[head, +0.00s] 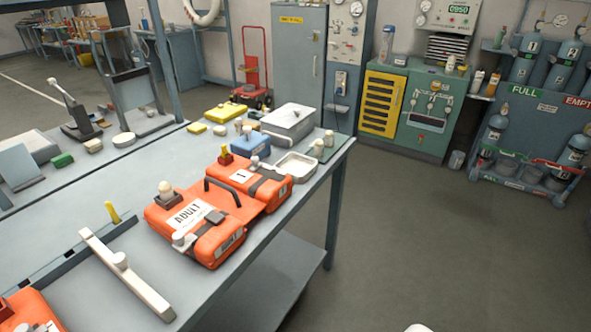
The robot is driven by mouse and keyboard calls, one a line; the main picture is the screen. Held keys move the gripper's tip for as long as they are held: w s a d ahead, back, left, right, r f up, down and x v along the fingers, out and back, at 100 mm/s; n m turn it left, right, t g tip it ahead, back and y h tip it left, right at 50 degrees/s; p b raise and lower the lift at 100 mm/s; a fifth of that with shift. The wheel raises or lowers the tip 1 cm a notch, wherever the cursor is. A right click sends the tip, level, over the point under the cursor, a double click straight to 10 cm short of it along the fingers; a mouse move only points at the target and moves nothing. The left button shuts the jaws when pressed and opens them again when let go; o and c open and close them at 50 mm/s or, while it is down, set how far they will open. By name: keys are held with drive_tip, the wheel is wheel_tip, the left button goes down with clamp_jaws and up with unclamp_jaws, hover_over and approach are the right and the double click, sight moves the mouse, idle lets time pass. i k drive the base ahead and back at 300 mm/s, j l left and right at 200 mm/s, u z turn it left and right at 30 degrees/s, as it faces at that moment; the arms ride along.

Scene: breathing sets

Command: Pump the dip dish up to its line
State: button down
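A small white open dish (297,167) sits near the right edge of the grey workbench, beyond the orange cases. It looks like the dip dish. Its inside looks pale; I cannot make out a line or a liquid level. Two small cream-topped containers (323,144) stand just behind it at the bench corner; I cannot tell whether either is a pump. My gripper is not in view. A small white rounded shape shows at the bottom edge, and I cannot tell what it is.
Orange cases, one marked ADULT (188,217), fill the middle of the bench (60,238). A white bar (125,273) lies in front. A lidded white box (288,121) and blue box (251,144) stand behind the dish. The floor (430,230) right of the bench is clear.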

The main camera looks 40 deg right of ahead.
sight(246, 129)
drive_tip(key=i+z, duration=0.25)
drive_tip(key=i, duration=0.2)
drive_tip(key=i+j+z, duration=0.15)
drive_tip(key=i+z, duration=0.15)
drive_tip(key=i+j+z, duration=0.25)
drive_tip(key=i, duration=0.25)
drive_tip(key=i+j+z, duration=0.25)
drive_tip(key=i+j, duration=0.05)
drive_tip(key=i, duration=0.1)
